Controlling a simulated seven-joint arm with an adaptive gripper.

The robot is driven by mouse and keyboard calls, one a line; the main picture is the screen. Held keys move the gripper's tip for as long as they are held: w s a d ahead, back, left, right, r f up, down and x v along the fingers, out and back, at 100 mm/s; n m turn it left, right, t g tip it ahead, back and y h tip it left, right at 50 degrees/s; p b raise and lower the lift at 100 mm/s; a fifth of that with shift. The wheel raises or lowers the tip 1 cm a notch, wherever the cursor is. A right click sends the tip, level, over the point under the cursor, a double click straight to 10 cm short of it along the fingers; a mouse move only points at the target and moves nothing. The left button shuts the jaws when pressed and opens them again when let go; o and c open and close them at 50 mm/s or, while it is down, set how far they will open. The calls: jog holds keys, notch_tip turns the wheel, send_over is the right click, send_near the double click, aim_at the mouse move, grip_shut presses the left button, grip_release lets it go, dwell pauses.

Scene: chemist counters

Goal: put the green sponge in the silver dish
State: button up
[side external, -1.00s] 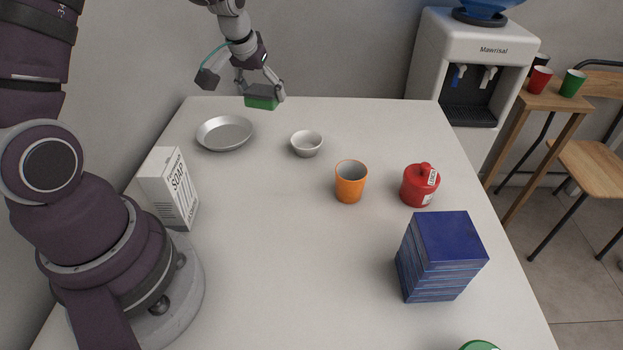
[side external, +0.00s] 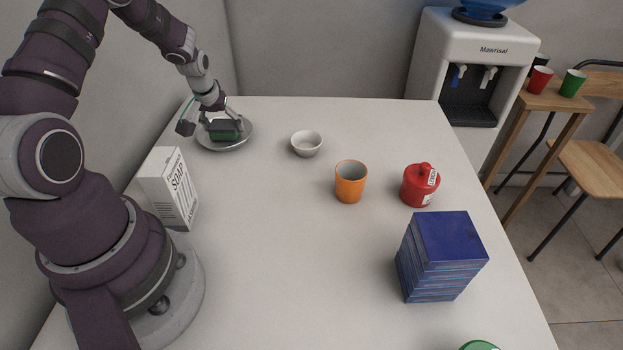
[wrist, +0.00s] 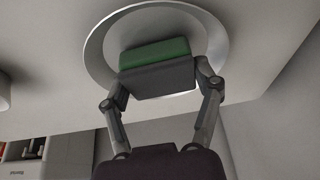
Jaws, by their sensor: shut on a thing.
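The green sponge (side external: 224,130) has a dark grey layer and sits between the fingers of my gripper (side external: 222,124), which is shut on it. The sponge is over the inside of the silver dish (side external: 246,138), at the far left of the table. In the wrist view, the sponge (wrist: 155,54) shows its green and grey layers, with the dish rim (wrist: 92,48) around it and my fingertips (wrist: 160,78) at its two ends. I cannot tell whether the sponge touches the dish floor.
A small white bowl (side external: 307,144) stands right of the dish. An orange cup (side external: 350,183), a red lidded pot (side external: 420,186) and a stack of blue boxes (side external: 440,258) stand farther right. A white soap box (side external: 172,188) stands near my base. The table's middle front is clear.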

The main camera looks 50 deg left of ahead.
jog(key=shift+f, duration=0.15)
jog(key=o, duration=0.9)
jog(key=v, duration=1.2)
jog(key=s+d+r+m+h, duration=0.1)
jog(key=s+d+r+m, duration=0.1)
jog(key=d, duration=0.4)
jog(key=s+d+r+m+t+h, duration=0.1)
jog(key=s+d+r+m, duration=0.2)
jog(key=d, duration=0.4)
jog(key=s+d+r+m+t+h, duration=0.1)
jog(key=s+d+r+m, duration=0.2)
jog(key=d, duration=0.4)
jog(key=shift+r+m, duration=0.5)
